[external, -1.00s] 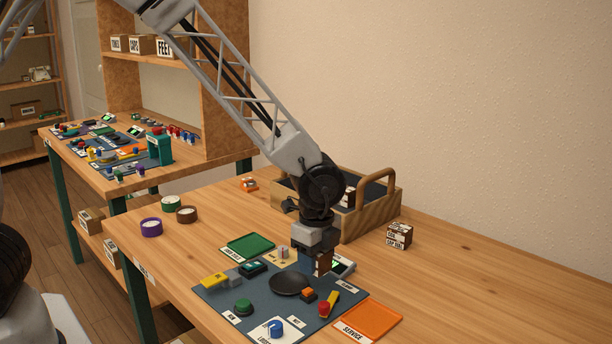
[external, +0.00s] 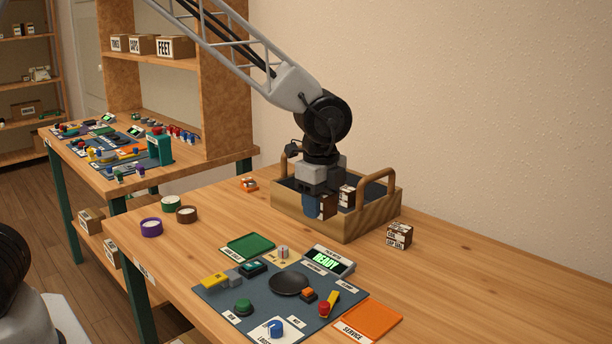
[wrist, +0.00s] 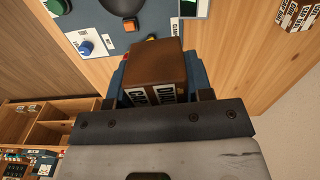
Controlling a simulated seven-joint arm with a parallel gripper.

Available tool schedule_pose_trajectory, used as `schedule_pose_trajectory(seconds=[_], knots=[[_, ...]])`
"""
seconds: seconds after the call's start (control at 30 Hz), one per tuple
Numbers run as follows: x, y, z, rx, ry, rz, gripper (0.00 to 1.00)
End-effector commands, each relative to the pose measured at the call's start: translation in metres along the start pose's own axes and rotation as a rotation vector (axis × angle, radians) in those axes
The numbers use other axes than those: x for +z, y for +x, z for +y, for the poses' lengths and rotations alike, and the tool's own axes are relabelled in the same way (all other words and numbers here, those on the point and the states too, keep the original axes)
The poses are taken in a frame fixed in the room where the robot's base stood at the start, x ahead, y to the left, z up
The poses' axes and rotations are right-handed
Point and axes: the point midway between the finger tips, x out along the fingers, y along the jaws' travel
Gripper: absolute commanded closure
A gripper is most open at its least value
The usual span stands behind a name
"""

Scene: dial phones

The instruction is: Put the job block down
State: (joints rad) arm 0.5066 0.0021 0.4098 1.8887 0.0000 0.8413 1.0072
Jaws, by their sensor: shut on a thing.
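The job block, brown with white labels, is held by my gripper (external: 317,207). The block (external: 328,207) shows in front of the wooden crate in the external view; I cannot tell whether it is over the crate's near wall or just inside it. In the wrist view the block (wrist: 155,65) sits between the blue fingers of my gripper (wrist: 155,82), its label partly cut off by the gripper body. The wooden crate (external: 352,229) has two handles and a dark inside. Another brown and white block (external: 346,195) shows inside it.
A labelled block (external: 399,235) stands on the table right of the crate. In front lies a dark work mat (external: 262,312) with a round black plate (external: 289,284), buttons and a READY display (external: 328,261). Green (external: 250,245) and orange (external: 367,321) trays flank it. Purple, green and brown round pots stand left.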

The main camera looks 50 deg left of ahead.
Motion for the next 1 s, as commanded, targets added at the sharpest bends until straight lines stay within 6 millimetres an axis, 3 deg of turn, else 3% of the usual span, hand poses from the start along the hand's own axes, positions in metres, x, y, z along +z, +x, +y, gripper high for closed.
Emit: schedule_pose_trajectory(seconds=[0.27, 0.47, 1.0], knots=[[0.022, -0.001, -0.043, 0.001, 0.005, 0.000, 0.78], [0.051, -0.002, -0.090, 0.000, 0.013, 0.000, 0.78], [0.154, -0.001, -0.208, 0.000, 0.040, 0.000, 0.78]])
